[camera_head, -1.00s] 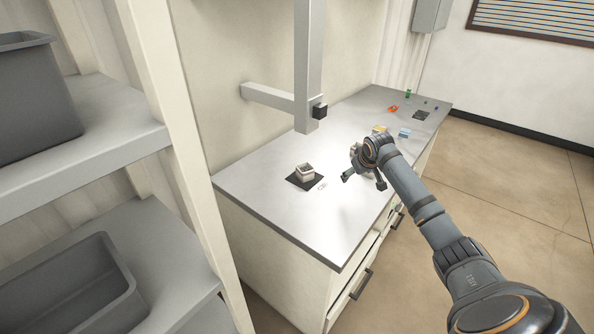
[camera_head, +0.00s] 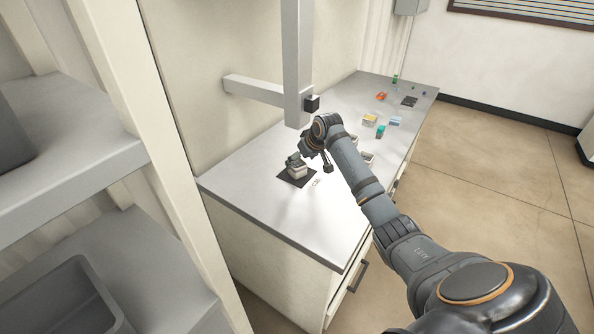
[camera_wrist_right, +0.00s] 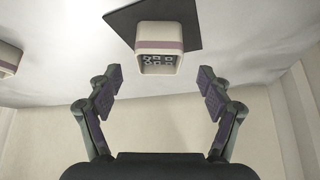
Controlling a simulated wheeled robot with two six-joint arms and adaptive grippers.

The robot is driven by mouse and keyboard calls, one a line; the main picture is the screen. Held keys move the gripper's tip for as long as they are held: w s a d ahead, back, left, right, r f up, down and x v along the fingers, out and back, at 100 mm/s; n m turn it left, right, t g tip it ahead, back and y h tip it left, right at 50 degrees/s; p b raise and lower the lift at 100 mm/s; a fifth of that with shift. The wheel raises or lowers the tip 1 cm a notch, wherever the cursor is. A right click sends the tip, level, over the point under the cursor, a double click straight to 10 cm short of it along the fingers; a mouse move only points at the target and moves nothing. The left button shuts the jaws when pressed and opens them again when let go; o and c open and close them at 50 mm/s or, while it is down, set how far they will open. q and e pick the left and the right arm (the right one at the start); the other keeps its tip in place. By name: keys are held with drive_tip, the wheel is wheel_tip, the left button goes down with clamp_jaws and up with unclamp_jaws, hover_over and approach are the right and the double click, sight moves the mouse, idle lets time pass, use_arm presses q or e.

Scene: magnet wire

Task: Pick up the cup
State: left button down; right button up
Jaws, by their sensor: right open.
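The cup (camera_head: 298,174), small, pale and squarish, stands on a dark square mat (camera_head: 284,177) near the front of the grey workbench. In the right wrist view the cup (camera_wrist_right: 159,45) shows a mauve band and dark square marks in its opening. My right gripper (camera_head: 310,164) is at the cup, partly covering it in the head view. In the right wrist view my right gripper (camera_wrist_right: 159,82) is open and empty, its fingers spread to either side below the cup. The cup lies beyond the fingertips, with no contact visible. My left gripper is not in view.
A similar banded container (camera_wrist_right: 8,62) is at the wrist view's left edge. A grey post with a side beam (camera_head: 255,90) stands close behind my gripper. Small coloured items, including a yellow one (camera_head: 370,119), lie farther along the bench (camera_head: 245,190). Shelves fill the left.

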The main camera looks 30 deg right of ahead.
sight(294, 167)
drive_tip(key=x, duration=0.4)
drive_tip(key=shift+w+f, duration=0.25)
drive_tip(key=shift+f, duration=0.15)
drive_tip(key=shift+d+r, duration=0.1)
drive_tip(key=shift+c, duration=0.6)
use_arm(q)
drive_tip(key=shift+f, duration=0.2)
use_arm(e)
drive_tip(key=c, duration=1.3)
drive_tip(key=shift+o, duration=0.2)
